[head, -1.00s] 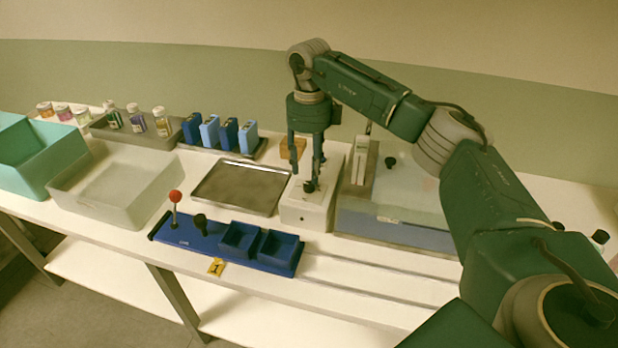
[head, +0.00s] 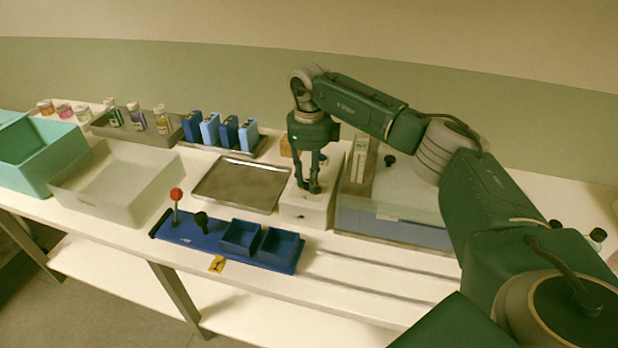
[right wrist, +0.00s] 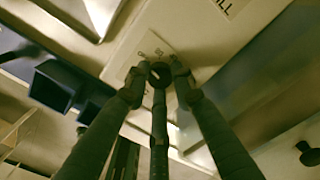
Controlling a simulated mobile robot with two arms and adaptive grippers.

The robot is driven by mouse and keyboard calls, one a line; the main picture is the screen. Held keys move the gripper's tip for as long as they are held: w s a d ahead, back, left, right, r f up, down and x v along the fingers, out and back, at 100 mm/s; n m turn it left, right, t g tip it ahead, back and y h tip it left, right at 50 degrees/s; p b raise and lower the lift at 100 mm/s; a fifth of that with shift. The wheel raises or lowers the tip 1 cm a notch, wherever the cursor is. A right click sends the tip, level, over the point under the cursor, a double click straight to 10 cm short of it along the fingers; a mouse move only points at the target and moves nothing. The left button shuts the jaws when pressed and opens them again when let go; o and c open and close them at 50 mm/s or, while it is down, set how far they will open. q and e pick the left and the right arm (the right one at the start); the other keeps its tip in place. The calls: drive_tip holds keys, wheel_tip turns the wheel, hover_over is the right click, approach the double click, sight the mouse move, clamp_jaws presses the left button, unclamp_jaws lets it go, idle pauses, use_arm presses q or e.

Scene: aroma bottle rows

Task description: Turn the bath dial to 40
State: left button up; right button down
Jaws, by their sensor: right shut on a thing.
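The bath dial is a small dark knob (right wrist: 160,74) on the top of a white box (head: 305,208). In the head view the fingers mostly hide it. My right gripper (head: 310,187) points straight down over the box and is shut on the knob. In the right wrist view its fingers (right wrist: 157,82) close around the knob from the sides. Small markings show on the pale plate around the knob, too blurred to read. My left gripper is not in view.
A bath with a clear lid (head: 400,190) stands right of the box. A metal tray (head: 240,184) lies to the left. A blue station with a red-knobbed lever (head: 176,195) is in front. Blue blocks (head: 210,130) and bottles stand behind. Two rails cross the front right.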

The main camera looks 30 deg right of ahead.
drive_tip(key=shift+m, duration=0.3)
drive_tip(key=m+p, duration=0.1)
drive_tip(key=m, duration=0.1)
drive_tip(key=shift+r+m, duration=0.15)
drive_tip(key=shift+m, duration=0.15)
drive_tip(key=m+p, duration=0.1)
drive_tip(key=m, duration=0.3)
drive_tip(key=m+p, duration=0.1)
drive_tip(key=m, duration=0.3)
drive_tip(key=shift+m+p, duration=0.9)
drive_tip(key=shift+m, duration=1.4)
drive_tip(key=c, duration=1.5)
unclamp_jaws()
drive_tip(key=shift+o, duration=0.2)
